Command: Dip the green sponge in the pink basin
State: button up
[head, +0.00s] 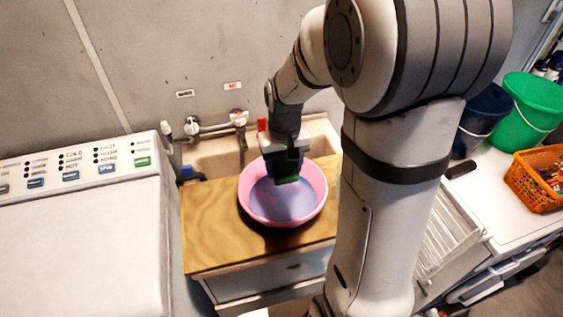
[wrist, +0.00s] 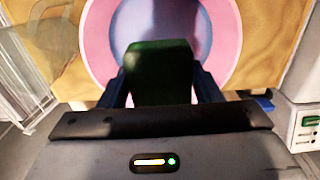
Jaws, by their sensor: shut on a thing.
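The green sponge (wrist: 161,72) is held between the two fingers of my gripper (wrist: 160,90). In the head view the sponge (head: 286,179) shows as a small dark green piece below my gripper (head: 286,165). The pink basin (head: 313,205) stands on a wooden counter and holds bluish water. In the head view the sponge overlaps the basin's back half; I cannot tell whether it touches the water. In the wrist view the basin's pink rim (wrist: 97,40) lies beyond the sponge.
A wooden counter (head: 205,235) carries the basin in front of a sink and faucet (head: 239,118). A white washing machine (head: 80,240) is at left. At right stand a dark blue bucket (head: 487,108), a green bucket (head: 535,105) and an orange basket (head: 540,180).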

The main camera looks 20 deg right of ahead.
jog(key=shift+f+b, duration=4.7)
jog(key=shift+f, duration=1.7)
jog(key=shift+r, duration=0.2)
notch_tip(320, 180, up, 12)
jog(key=p, duration=0.9)
